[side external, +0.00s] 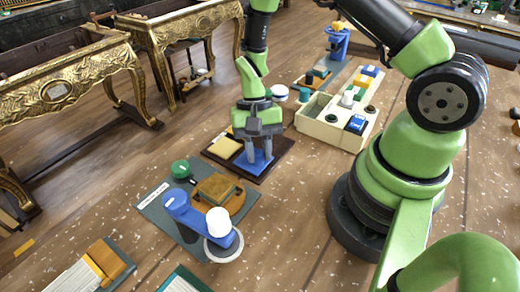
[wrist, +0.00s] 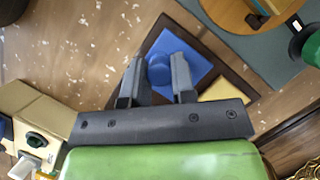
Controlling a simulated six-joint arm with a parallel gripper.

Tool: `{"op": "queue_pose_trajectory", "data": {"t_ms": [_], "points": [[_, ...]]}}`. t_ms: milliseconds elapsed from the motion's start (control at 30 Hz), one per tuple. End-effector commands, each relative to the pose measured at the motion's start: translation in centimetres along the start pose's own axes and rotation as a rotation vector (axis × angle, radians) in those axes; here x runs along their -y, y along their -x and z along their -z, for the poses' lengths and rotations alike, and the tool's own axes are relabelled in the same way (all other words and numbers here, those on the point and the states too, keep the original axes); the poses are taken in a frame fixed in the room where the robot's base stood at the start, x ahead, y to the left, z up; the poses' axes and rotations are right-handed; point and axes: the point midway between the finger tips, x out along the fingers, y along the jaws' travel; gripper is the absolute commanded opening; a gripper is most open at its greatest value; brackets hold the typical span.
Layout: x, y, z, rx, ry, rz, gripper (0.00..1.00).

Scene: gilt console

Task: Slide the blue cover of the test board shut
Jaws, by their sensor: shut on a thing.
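The test board (side external: 278,150) is a dark brown board lying flat on the floor, mid-picture in the side external view. Its blue cover (side external: 255,163) is a flat blue plate with a round knob, and the wrist view shows the plate (wrist: 196,70) and knob (wrist: 160,70) from above. A yellow pad (side external: 223,147) lies on the board to the left of the cover, uncovered. My gripper (side external: 257,150) points down over the board and is shut on the cover's knob, with one finger on each side. In the wrist view my gripper (wrist: 157,82) hides part of the board.
A cream box (side external: 318,130) with blocks and knobs stands right of the board. A grey mat (side external: 150,207) with a blue stand (side external: 185,215) and a green knob (side external: 180,169) lies in front. Gilt consoles (side external: 190,25) stand at the back left. Bare floor lies left of the board.

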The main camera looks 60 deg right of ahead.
Motion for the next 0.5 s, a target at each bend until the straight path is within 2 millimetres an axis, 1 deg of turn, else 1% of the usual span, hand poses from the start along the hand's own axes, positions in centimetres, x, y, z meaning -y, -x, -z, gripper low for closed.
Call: {"op": "queue_pose_trajectory", "data": {"t_ms": [300,500], "points": [[3.6,1.2,3.4,-0.003,0.005,0.003,0.00],[5.4,1.9,5.0,0.000,0.004,0.001,0.00]]}}
